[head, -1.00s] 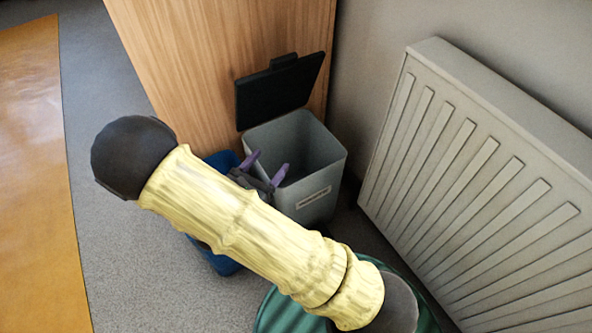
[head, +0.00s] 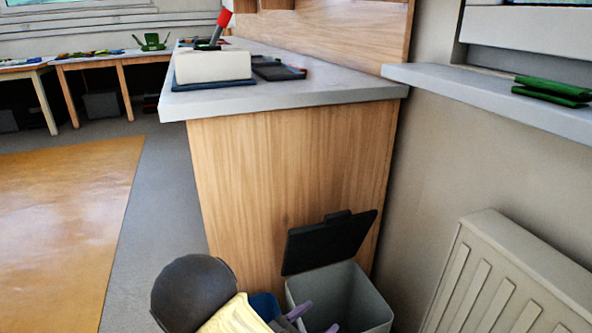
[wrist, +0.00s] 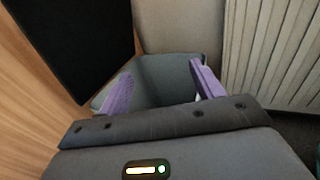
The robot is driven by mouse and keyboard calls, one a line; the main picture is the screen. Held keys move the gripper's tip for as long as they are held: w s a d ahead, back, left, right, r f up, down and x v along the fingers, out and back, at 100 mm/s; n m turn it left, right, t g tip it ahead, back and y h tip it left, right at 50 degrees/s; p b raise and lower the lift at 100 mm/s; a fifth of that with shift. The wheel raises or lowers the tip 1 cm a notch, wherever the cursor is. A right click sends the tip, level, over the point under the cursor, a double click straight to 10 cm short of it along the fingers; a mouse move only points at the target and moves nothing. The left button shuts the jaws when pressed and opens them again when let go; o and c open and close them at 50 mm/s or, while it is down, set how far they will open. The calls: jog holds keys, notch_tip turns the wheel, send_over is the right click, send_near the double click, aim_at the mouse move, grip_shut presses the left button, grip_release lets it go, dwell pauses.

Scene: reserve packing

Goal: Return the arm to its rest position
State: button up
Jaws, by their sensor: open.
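My gripper (head: 314,317) shows at the bottom of the head view, mostly cut off by the frame edge. Its two purple fingers are apart. In the wrist view my gripper (wrist: 158,88) is open, with nothing between the fingers. It is over or in front of the open grey bin (head: 345,290), whose inside also shows between the fingers in the wrist view (wrist: 165,72). I cannot tell whether the fingertips are inside the rim. The bin's black lid (head: 328,242) stands raised against the wooden panel. My yellow-sleeved arm with its dark joint is at the bottom of the head view.
A blue bin (head: 265,306) stands left of the grey one, mostly hidden. A radiator (head: 510,275) is at the right. A wooden counter (head: 290,185) rises behind the bins. A windowsill (head: 490,95) juts out at the right. The floor (head: 165,235) at the left is clear.

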jog(key=s+d+r+m+g+y+p, duration=0.5)
jog(key=s+d+r+m+g+p, duration=0.3)
jog(key=s+d+m+g, duration=0.45)
jog(key=w+a+r+m+t+y+p, duration=0.1)
jog(key=r+m+y+p, duration=0.3)
jog(key=r+p, duration=1.8)
jog(key=w+a+r+m+t+y+p, duration=0.2)
jog(key=r+m+p, duration=0.7)
jog(key=r+p, duration=1.3)
notch_tip(320, 180, up, 6)
jog(key=shift+w+r+t+y, duration=0.2)
jog(key=shift+w+t+y, duration=0.15)
jog(key=shift+y, duration=0.75)
jog(key=shift+a+f+m, duration=0.1)
jog(key=shift+m, duration=0.15)
